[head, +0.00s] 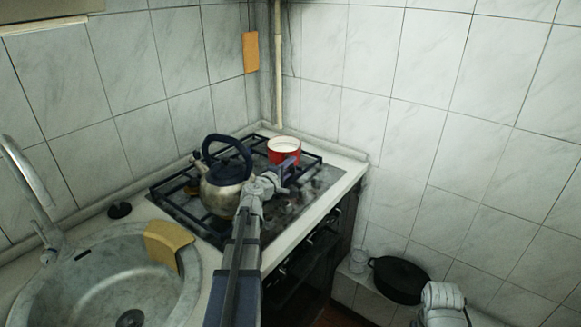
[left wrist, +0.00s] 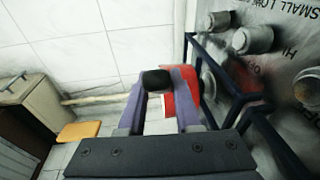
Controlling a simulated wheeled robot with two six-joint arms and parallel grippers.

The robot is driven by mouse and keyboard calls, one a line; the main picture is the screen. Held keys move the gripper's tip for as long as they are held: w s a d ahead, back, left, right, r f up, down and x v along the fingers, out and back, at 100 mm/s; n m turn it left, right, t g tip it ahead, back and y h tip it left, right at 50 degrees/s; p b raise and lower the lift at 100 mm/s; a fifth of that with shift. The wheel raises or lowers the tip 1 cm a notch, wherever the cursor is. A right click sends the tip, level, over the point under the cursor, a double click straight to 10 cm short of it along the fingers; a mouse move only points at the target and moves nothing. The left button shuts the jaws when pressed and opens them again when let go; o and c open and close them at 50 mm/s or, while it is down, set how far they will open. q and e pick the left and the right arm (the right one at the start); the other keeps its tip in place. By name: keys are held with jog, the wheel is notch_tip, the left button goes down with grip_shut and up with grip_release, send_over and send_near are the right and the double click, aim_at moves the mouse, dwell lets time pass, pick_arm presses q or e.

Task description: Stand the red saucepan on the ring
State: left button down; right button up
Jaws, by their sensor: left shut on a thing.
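The red saucepan (head: 284,155), white inside, is upright at the back right of the hob (head: 318,190). My left gripper (head: 287,170) is at its near side, shut on its handle. In the left wrist view the handle's dark end (left wrist: 157,80) shows between the purple fingers, with part of the red wall (left wrist: 184,92) behind them. I cannot tell whether the saucepan's base touches the grate or hangs just above it. The ring under it is hidden. No right gripper shows, only a piece of my right arm at the lower right.
A steel kettle (head: 222,190) with a dark blue handle stands on the grate, close left of my left gripper. A round sink (head: 60,285) with a yellow cloth (head: 167,241) is at the left. A black pot (head: 400,280) sits low at the right. Tiled walls close the back.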

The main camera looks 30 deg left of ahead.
pick_arm(q)
jog(key=shift+f, duration=0.1)
jog(key=c, duration=0.5)
grip_release()
jog(key=s, duration=0.5)
jog(key=s+r, duration=0.1)
jog(key=s, duration=0.1)
jog(key=shift+s+d+p, duration=0.35)
jog(key=shift+s+p, duration=0.05)
